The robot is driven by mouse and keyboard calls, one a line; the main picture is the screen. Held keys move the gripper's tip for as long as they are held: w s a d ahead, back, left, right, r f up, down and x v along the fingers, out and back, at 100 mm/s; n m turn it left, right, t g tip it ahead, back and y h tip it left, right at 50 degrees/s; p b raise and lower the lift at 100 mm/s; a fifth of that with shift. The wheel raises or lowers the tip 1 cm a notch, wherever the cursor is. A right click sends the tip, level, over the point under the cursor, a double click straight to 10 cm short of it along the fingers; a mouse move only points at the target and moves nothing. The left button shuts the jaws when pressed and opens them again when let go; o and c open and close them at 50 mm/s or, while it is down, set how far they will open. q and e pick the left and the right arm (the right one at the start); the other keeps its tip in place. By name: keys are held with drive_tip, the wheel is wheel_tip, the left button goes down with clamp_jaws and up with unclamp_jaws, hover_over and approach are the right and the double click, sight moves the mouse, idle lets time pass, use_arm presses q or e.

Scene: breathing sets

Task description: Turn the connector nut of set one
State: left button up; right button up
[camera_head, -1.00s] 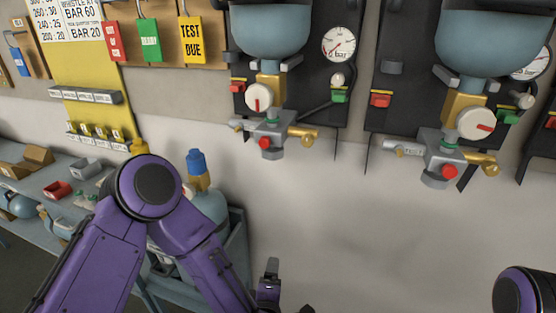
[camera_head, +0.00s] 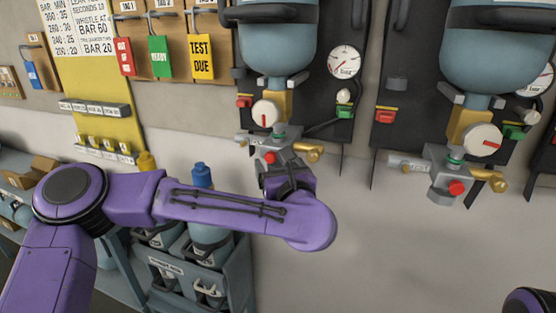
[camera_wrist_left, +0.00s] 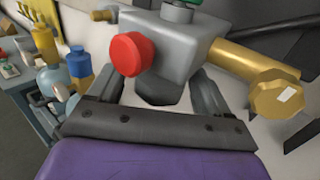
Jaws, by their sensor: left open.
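Set one appears to be the left hanging set, with a blue-grey cylinder (camera_head: 275,45) and a grey valve block (camera_head: 262,150) with a red button. The block also shows large in the left wrist view (camera_wrist_left: 175,40). A dark grey round part under it, which looks like the connector nut (camera_wrist_left: 160,90), sits between my left fingers; contact cannot be made out. My left gripper (camera_wrist_left: 158,100) is open, one finger on each side of that part. In the head view my left gripper (camera_head: 287,182) is just below the block, its fingertips mostly hidden. My right gripper is out of view.
A brass fitting (camera_wrist_left: 255,70) sticks out at the block's right, close to my right-hand finger. A second set (camera_head: 450,170) hangs to the right. A crate of cylinders (camera_head: 215,275) stands below my left arm. The wall below the sets is bare.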

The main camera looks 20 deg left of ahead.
use_arm(q)
drive_tip(key=shift+w, duration=0.15)
drive_tip(key=c, duration=1)
drive_tip(key=shift+f+h, duration=0.1)
drive_tip(key=shift+h, duration=0.2)
